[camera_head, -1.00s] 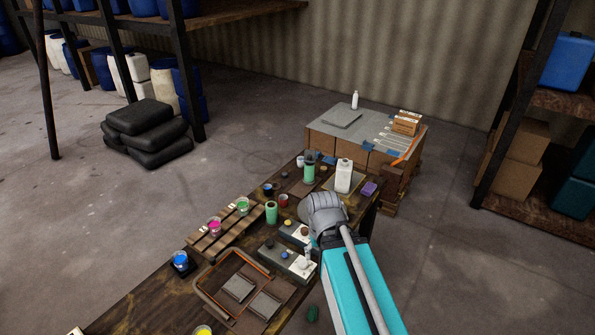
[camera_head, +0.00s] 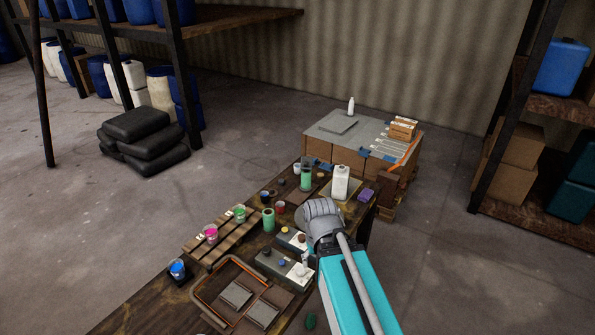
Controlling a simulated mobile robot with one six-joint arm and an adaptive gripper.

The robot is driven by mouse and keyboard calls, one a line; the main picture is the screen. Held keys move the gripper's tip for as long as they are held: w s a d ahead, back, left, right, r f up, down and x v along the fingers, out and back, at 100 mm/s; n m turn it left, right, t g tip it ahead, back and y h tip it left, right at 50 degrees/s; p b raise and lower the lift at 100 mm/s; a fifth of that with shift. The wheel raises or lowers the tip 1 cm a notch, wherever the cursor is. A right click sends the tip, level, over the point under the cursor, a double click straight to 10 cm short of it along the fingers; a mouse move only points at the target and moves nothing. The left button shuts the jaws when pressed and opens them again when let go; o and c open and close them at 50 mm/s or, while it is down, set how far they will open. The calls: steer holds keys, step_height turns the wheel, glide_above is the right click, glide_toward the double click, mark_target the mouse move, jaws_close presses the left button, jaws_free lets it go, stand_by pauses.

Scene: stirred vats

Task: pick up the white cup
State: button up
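A small white cup (camera_head: 297,169) stands at the far end of the wooden workbench, left of a green cylinder. It is tiny in this view, and its inside cannot be made out. My arm reaches in from the lower right over the right side of the bench. Its grey wrist is nearer to me than the cup and apart from it. My gripper's fingers do not show; the wrist and arm hide that area.
The bench (camera_head: 150,307) is crowded with coloured cups, green cylinders (camera_head: 306,177), a white bottle (camera_head: 341,182), dark control boxes (camera_head: 285,268) and a wooden rack (camera_head: 222,235). Beyond stands a low block of cartons (camera_head: 320,149). Shelving (camera_head: 540,107) rises at right.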

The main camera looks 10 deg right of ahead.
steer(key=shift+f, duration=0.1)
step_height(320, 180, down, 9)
steer(key=b, duration=0.9)
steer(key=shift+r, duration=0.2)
